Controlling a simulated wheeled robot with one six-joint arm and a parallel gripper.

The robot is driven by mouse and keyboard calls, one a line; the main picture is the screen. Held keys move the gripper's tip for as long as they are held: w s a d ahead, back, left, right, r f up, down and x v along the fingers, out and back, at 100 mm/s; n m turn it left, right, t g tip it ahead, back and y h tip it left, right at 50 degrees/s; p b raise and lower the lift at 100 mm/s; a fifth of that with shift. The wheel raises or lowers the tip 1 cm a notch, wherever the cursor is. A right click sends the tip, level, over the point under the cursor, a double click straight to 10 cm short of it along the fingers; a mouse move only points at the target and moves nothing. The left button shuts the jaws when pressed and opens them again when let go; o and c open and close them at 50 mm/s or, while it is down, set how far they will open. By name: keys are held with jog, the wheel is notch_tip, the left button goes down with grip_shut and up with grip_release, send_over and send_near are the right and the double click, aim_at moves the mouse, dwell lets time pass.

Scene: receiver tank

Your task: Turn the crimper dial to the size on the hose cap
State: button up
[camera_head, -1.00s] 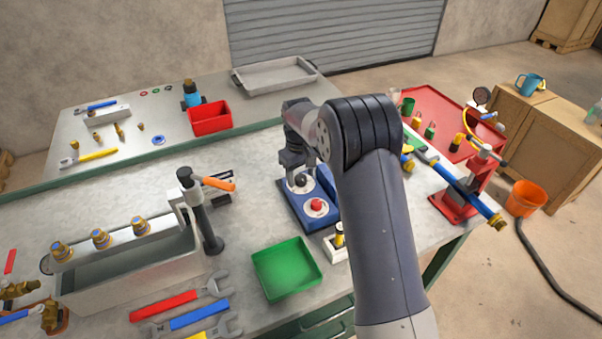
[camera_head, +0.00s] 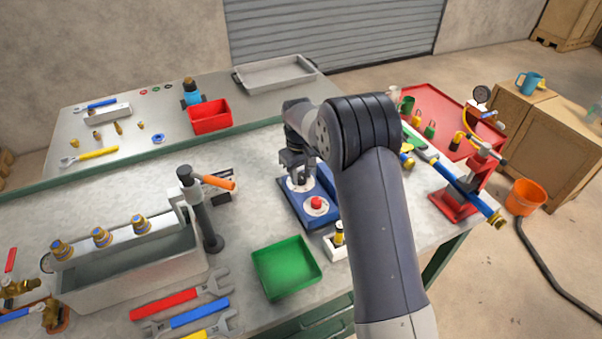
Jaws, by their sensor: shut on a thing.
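The crimper is a blue unit (camera_head: 325,221) on the bench, with a red button on a pale disc at its front. Its dial (camera_head: 291,186) is a pale disc behind the button. My gripper (camera_head: 301,180) points down over the dial and is shut on its knob, which the fingers mostly hide. The dial's marks are too small to read. A blue hose (camera_head: 481,203) with a brass-coloured end (camera_head: 498,222) lies across a red stand at the right. I cannot read any size on its cap.
A green tray (camera_head: 286,268) and a white block with a yellow-and-black item (camera_head: 338,240) stand in front of the crimper. A black post with an orange handle (camera_head: 205,210) stands to its left. My arm hides the bench right of the crimper.

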aim_at(299, 175)
jog(key=m+b, duration=0.1)
jog(key=m, duration=0.5)
jog(key=shift+a, duration=0.1)
jog(key=m, duration=0.5)
jog(key=shift+m, duration=0.4)
jog(key=shift+w, duration=0.1)
dwell(0.4)
jog(key=o, duration=1)
jog(key=shift+c, duration=0.2)
jog(key=shift+r, duration=0.1)
notch_tip(299, 175, up, 11)
jog(key=b, duration=0.1)
jog(key=shift+a, duration=0.2)
jog(key=shift+f, duration=0.2)
